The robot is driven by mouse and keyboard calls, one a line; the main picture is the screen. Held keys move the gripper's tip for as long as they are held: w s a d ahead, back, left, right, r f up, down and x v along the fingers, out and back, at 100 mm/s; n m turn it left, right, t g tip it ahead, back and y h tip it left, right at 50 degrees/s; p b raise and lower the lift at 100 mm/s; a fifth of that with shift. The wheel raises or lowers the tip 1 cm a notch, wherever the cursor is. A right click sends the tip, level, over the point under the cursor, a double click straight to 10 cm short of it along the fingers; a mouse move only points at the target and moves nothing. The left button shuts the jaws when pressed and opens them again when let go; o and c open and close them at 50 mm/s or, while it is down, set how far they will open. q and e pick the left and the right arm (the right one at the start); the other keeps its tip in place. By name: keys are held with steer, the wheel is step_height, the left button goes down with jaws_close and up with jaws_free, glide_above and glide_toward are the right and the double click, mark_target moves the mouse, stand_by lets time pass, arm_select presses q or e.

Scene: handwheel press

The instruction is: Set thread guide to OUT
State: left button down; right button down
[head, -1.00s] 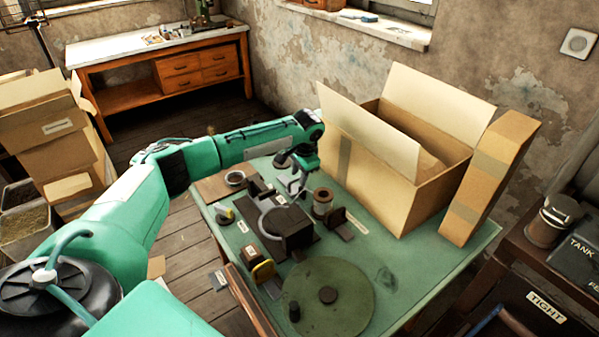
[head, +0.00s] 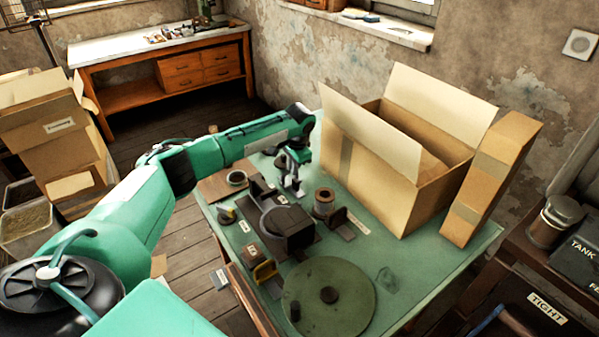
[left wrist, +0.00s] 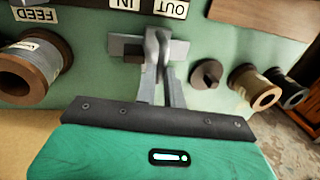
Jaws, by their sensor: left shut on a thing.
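My left gripper (head: 293,190) points down at the far side of the green table, beside the dark press (head: 287,226). In the left wrist view its fingers (left wrist: 158,50) are shut on the thread guide, a small grey metal part on a flat grey plate (left wrist: 184,50). The fingers hide much of the guide. The IN label (left wrist: 126,6) and the OUT label (left wrist: 169,8) appear upside down at the top edge of that view, just beyond the plate. The guide's exact setting between them cannot be told. My right gripper is not in view.
A copper-coloured spool (head: 324,200) stands right of the gripper. In the wrist view, a round dark knob (left wrist: 206,75) and a spool (left wrist: 256,88) sit to the right, and the FEED spool (left wrist: 25,70) to the left. An open cardboard box (head: 372,183) stands close on the right. A large green disc (head: 340,290) lies in front.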

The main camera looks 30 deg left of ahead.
mark_target(291, 178)
arm_select(q)
steer(key=a, duration=0.1)
steer(key=w+a, duration=0.1)
steer(key=a, duration=0.1)
steer(key=shift+w+a, duration=0.15)
steer(key=shift+w, duration=0.1)
steer(key=shift+a+r, duration=0.1)
steer(key=shift+r, duration=0.05)
steer(key=c, duration=1.5)
jaws_free()
steer(key=shift+a, duration=0.1)
step_height(291, 178, up, 13)
steer(key=d+b, duration=0.2)
steer(key=shift+s+d+r+b, duration=0.15)
steer(key=shift+s+d+b, duration=0.05)
steer(key=shift+s+b, duration=0.25)
